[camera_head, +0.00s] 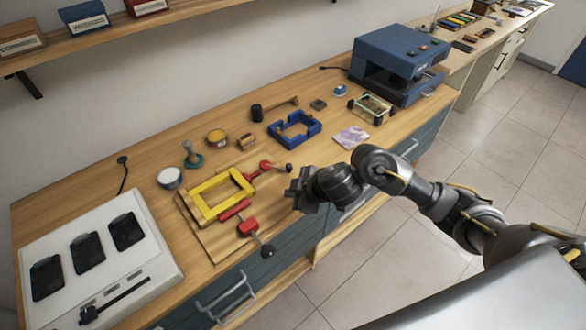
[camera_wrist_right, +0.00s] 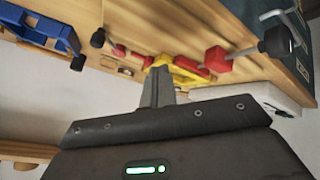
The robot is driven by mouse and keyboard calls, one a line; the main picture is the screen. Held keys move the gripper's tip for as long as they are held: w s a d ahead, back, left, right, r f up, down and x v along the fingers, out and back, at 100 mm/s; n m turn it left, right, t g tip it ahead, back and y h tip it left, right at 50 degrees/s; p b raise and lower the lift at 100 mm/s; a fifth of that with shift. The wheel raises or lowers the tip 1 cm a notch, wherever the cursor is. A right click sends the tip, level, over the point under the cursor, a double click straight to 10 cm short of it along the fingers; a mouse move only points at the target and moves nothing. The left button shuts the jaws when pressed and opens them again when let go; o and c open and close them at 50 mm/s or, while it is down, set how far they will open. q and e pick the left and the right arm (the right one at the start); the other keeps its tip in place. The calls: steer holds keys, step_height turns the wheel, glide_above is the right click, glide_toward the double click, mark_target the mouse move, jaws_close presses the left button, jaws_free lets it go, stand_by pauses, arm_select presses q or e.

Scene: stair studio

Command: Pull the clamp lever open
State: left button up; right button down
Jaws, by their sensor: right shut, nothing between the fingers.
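A yellow frame (camera_head: 222,196) lies on a wooden board on the workbench. Two red clamps with black-knobbed levers sit at its edges. The near clamp lever (camera_head: 259,242) sticks out toward the bench's front edge; its black knob shows large in the right wrist view (camera_wrist_right: 276,42). The far clamp lever (camera_head: 270,165) points right; its knob also shows in the wrist view (camera_wrist_right: 98,38). My right gripper (camera_head: 297,190) is shut and empty, right of the yellow frame and apart from both knobs. The wrist view shows its fingers (camera_wrist_right: 158,87) together. My left gripper is out of view.
A blue frame (camera_head: 294,129) and several small parts lie behind and right. A blue machine (camera_head: 398,60) stands at the bench's far right, a white panel with black pads (camera_head: 95,258) at the left. Drawer handles (camera_head: 225,292) stick out of the bench front.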

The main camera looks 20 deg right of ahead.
steer(key=w+d+r+h, duration=0.1)
steer(key=d+r, duration=0.2)
steer(key=d, duration=0.2)
steer(key=shift+w+d+n+g+h, duration=0.25)
steer(key=shift+d+n+g+h, duration=0.05)
steer(key=shift+d+n+g, duration=0.1)
steer(key=b+x, duration=0.2)
steer(key=x, duration=0.7)
steer(key=shift+w+a+f+b, duration=0.1)
steer(key=shift+w+f+b, duration=0.1)
steer(key=shift+b, duration=0.1)
steer(key=w, duration=0.3)
steer(key=shift+d+f, duration=0.1)
steer(key=shift+d, duration=0.15)
steer(key=shift+w+d+p, duration=0.15)
steer(key=shift+w+p, duration=0.15)
steer(key=shift+w, duration=0.3)
